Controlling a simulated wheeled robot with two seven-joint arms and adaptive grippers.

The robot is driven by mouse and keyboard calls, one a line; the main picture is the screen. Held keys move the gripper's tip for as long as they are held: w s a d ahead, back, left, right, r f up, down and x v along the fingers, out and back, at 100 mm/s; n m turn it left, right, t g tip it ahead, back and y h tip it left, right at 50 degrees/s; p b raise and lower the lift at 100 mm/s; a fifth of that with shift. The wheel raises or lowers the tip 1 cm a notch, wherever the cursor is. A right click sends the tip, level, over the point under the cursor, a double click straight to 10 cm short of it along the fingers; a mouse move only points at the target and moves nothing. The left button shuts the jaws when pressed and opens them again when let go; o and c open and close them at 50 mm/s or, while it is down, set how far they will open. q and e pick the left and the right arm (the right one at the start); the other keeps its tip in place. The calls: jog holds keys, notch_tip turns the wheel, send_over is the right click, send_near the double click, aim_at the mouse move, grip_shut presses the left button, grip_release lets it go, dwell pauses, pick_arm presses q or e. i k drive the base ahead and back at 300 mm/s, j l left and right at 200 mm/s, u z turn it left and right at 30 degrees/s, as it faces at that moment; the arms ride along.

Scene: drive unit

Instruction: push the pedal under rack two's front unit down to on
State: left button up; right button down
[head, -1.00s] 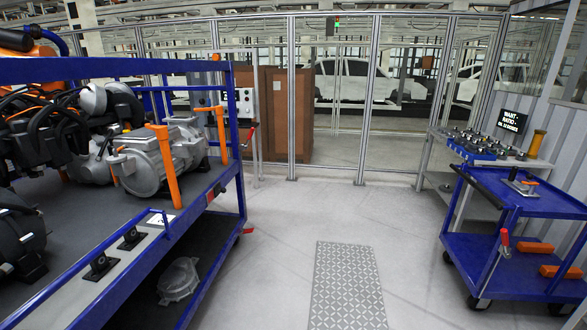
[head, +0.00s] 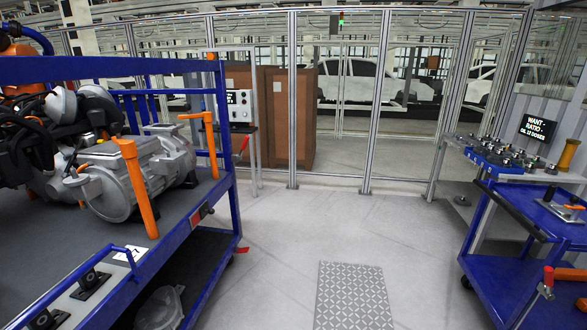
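A blue rack (head: 195,212) fills the left side of the head view. A grey metal drive unit (head: 118,190) with orange upright handles sits at the near end of its upper deck. Two small black fittings (head: 92,282) are on a pale strip along the rack's front edge; I cannot tell whether either is a pedal. A small red piece (head: 242,250) sticks out low at the rack's far corner, near the floor. I cannot read a rack number or tell a pedal's position. Neither gripper is in view.
A patterned floor plate (head: 352,296) lies on the open floor ahead. A blue cart (head: 515,295) and a bench with a sign (head: 537,128) stand at right. A glass fence (head: 330,110) closes the back. A white panel (head: 241,106) stands behind the rack.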

aim_at(245, 251)
jog(key=i, duration=0.8)
jog(key=i+u, duration=0.15)
jog(key=i, duration=0.25)
jog(key=i+l+u, duration=0.2)
jog(key=i, duration=0.2)
jog(key=i+l+u, duration=0.2)
jog(key=i+u, duration=0.2)
jog(key=i+l+u, duration=0.8)
